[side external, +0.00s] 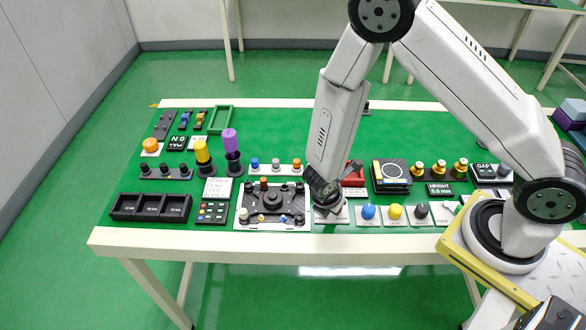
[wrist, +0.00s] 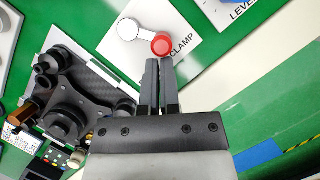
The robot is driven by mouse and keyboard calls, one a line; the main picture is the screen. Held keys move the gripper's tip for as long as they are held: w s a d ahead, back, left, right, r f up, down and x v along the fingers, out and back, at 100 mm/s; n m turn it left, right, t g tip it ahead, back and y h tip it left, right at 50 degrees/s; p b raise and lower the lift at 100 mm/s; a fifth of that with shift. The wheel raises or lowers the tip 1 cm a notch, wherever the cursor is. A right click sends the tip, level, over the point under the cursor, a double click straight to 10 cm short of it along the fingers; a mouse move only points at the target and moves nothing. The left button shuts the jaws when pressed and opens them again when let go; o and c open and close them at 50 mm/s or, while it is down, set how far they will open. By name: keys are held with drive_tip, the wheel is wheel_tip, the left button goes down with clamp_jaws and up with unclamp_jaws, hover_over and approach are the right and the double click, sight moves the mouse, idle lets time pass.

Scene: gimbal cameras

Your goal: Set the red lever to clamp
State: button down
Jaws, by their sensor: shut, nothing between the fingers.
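In the wrist view the lever has a red round knob (wrist: 161,44) at the end of a pale arm that runs from a white round hub (wrist: 128,29). It sits on a white plate (wrist: 182,22) printed "CLAMP", and the knob lies beside that word. My gripper (wrist: 160,62) is shut and empty, with its fingertips right at the near side of the red knob; I cannot tell whether they touch. In the side external view my gripper (side external: 325,195) is low over the white plate (side external: 331,216), and it hides the lever.
A dark plate with knobs (wrist: 70,100) lies left of the gripper; it also shows in the side external view (side external: 272,203). Blue (side external: 368,211) and yellow (side external: 396,211) knobs stand to the right. A red block (side external: 353,173) is just behind. The green table's front edge is close.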

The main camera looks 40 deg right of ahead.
drive_tip(key=shift+w+d, duration=0.1)
drive_tip(key=shift+w, duration=0.15)
drive_tip(key=shift+r, duration=0.1)
idle(0.3)
drive_tip(key=v, duration=0.9)
drive_tip(key=shift+s+r, duration=0.4)
idle(0.3)
drive_tip(key=s+d+r+m+t+y, duration=0.1)
drive_tip(key=d+r+m+y, duration=0.1)
drive_tip(key=r+m, duration=0.3)
drive_tip(key=s+d+r+m+t+y, duration=0.1)
drive_tip(key=d+r+m, duration=0.4)
drive_tip(key=m, duration=0.9)
drive_tip(key=shift+s+r+y, duration=0.5)
drive_tip(key=shift+s+y, duration=0.2)
